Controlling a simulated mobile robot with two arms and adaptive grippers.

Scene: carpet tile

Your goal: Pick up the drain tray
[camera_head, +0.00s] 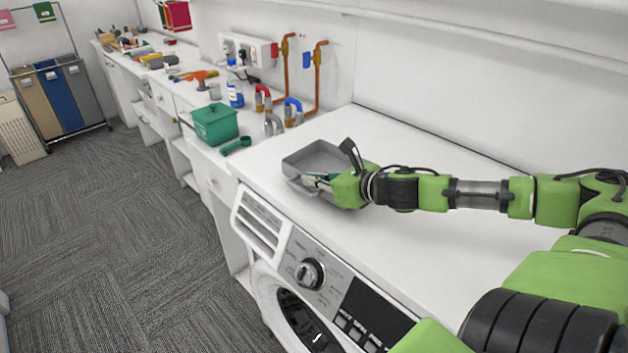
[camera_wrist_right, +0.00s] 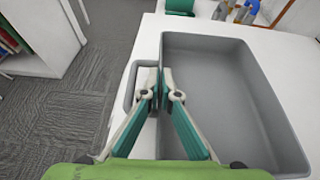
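The drain tray (camera_head: 318,156) is a grey, shallow, open rectangular tray lying on the white worktop above the washing machine. It looks empty in the right wrist view (camera_wrist_right: 225,85), where a loop-like handle (camera_wrist_right: 131,88) shows on its left side. My right gripper (camera_head: 308,181) is at the tray's near side. In the right wrist view, its two fingertips (camera_wrist_right: 159,87) are close together on either side of the tray's side wall and appear closed on it. The tray looks level; whether it touches the worktop all round is hard to tell. My left gripper is not in view.
A washing machine (camera_head: 318,275) stands under the worktop's front edge. A green box (camera_head: 214,124) and dark green scoop (camera_head: 236,145) lie left of the tray. Copper pipes (camera_head: 313,80) with valves rise behind them. The worktop right of the tray is clear beneath my arm.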

